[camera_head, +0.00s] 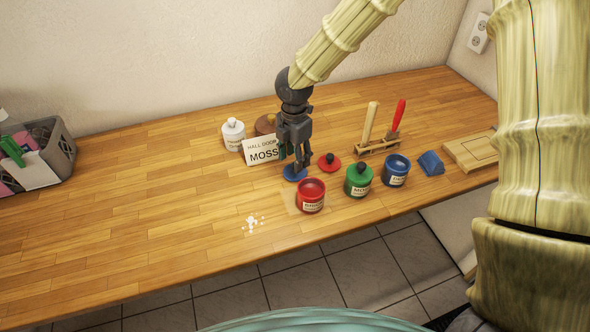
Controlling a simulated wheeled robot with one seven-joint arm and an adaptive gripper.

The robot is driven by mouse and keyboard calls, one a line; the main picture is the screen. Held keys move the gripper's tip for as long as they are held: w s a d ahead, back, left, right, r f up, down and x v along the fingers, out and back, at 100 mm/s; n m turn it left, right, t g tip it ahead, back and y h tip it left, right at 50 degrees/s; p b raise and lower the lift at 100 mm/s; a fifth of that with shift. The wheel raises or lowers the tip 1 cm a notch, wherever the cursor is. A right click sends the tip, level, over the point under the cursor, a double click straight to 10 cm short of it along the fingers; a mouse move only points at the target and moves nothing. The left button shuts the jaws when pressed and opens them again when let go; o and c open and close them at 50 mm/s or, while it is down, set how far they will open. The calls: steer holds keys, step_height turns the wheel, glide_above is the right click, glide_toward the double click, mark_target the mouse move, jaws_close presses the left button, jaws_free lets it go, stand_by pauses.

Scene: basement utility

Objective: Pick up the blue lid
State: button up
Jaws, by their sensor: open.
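The blue lid (294,175) lies on the wooden table (160,215), behind the red jar. My gripper (299,166) is right above the lid, pointing down, with its fingertips at or close to it. The fingers cover part of the lid and its knob is hidden. The gripper is open. I cannot tell whether the fingers touch the lid. An open blue jar (396,171) stands to the right, beyond the green jar.
A red jar (311,196), a lidded green jar (358,181) and a red lid (330,162) are close by. A sign (261,151) and a white jar (233,134) stand behind left. A tool rack (378,146) stands right.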

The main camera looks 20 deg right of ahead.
steer(key=shift+w+d+f+p, duration=0.15)
steer(key=shift+f+p, duration=0.35)
steer(key=shift+f, duration=0.65)
steer(key=shift+w+d+f+p, duration=0.1)
steer(key=shift+f+p, duration=0.35)
steer(key=shift+f, duration=0.65)
jaws_close()
